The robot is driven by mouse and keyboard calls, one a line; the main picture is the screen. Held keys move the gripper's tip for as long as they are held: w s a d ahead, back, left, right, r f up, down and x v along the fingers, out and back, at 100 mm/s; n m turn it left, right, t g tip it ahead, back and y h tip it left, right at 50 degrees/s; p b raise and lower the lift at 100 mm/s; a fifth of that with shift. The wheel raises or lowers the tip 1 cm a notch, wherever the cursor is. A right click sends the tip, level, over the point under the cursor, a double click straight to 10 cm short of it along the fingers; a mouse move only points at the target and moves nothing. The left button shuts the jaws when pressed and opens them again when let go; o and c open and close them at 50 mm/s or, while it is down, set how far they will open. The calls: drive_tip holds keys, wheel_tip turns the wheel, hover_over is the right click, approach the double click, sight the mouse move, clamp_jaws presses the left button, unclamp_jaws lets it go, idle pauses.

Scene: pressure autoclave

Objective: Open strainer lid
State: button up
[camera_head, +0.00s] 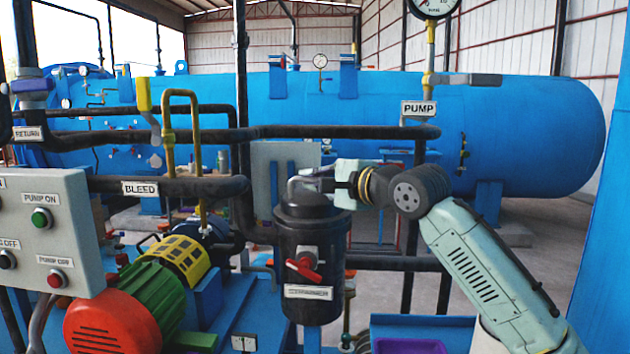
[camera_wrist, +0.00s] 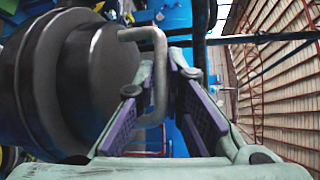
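The strainer is a dark upright cylinder with a "STRAINER" label (camera_head: 310,292). Its black lid (camera_head: 308,212) sits on top in the head view and fills the left of the wrist view (camera_wrist: 85,85). A grey bent handle (camera_wrist: 158,70) stands out from the lid; it also shows in the head view (camera_head: 293,187). My gripper (camera_head: 318,180) is at the lid's top, reaching in from the right.
A red-handled valve (camera_head: 304,268) is on the strainer's front. Dark pipes (camera_head: 340,132) run behind it. A pump with a green and red motor (camera_head: 125,312) and a control box (camera_head: 45,230) stand at left. A large blue tank (camera_head: 400,105) fills the back.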

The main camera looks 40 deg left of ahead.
clamp_jaws()
idle(0.3)
drive_tip(key=shift+s, duration=0.1)
drive_tip(key=shift+r, duration=0.15)
